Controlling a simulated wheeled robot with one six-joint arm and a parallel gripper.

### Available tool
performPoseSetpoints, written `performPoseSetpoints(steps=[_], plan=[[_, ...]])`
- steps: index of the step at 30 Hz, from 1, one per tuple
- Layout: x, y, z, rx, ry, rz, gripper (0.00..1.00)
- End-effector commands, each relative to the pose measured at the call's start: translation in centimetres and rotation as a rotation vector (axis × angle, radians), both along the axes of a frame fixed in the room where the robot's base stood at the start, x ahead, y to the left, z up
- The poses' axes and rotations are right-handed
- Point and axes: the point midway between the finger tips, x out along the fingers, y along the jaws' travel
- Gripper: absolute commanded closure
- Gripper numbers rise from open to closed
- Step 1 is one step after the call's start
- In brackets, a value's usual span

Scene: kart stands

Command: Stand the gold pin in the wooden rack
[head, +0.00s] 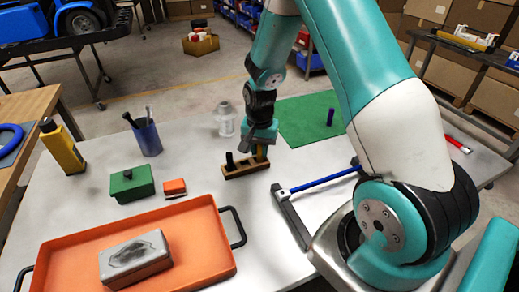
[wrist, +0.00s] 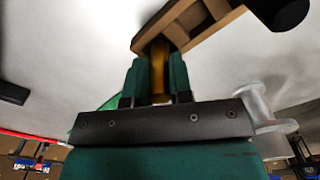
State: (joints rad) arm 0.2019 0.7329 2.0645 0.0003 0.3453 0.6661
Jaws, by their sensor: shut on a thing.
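My gripper (head: 261,150) is at the wooden rack (head: 240,172) on the white table, with its fingers pointing down. It is shut on the gold pin (wrist: 160,72), which shows between the two teal fingers in the wrist view. The pin's far end is at the edge of the rack (wrist: 212,30); I cannot tell whether it sits in a hole. In the head view only a little of the gold pin (head: 260,153) shows at the rack's right end. A black pin (head: 229,158) stands at the rack's left end.
A blue-barred metal frame (head: 320,181) stands right of the rack. A green box (head: 132,185), an orange block (head: 174,187) and an orange tray (head: 215,250) are to the left. A green mat (head: 300,115) lies behind.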

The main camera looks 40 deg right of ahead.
Motion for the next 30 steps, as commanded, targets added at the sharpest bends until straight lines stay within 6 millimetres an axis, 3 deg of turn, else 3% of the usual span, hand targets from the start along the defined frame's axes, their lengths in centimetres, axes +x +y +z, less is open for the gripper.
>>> performPoseSetpoints(steps=[13,14,16,25,30], plan=[[0.0,0.0,-1.1,0.000,-0.001,0.000,1.00],[0.0,0.0,-1.0,0.000,-0.001,0.000,0.73],[0.0,0.0,-1.0,0.000,-0.001,0.000,0.57],[0.0,0.0,-0.8,-0.001,-0.002,0.000,0.54],[0.1,0.0,0.9,-0.001,-0.006,0.000,0.54]])
